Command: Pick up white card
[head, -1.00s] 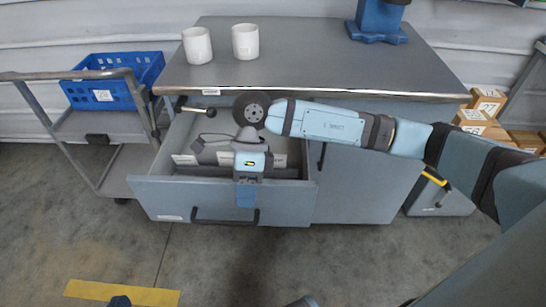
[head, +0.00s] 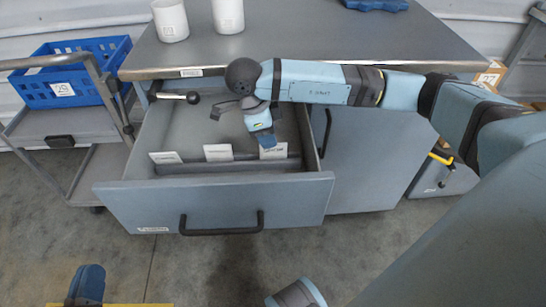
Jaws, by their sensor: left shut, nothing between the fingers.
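Three white cards stand in a row along a divider inside the open grey drawer (head: 215,204): a left card (head: 165,158), a middle card (head: 218,152) and a right card (head: 272,153). My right gripper (head: 267,142) hangs over the drawer with its blue fingertips just above and overlapping the right card. I cannot tell whether they touch or grip it, nor whether the jaws are open. My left gripper (head: 85,284) shows only partly at the bottom left edge, shut and empty, well in front of the drawer.
The drawer's black handle (head: 221,224) faces me. Two white cups (head: 170,20) stand on the grey cabinet top (head: 300,38). A cart with a blue crate (head: 70,75) stands at the left. Boxes are at the far right. The floor in front is largely clear.

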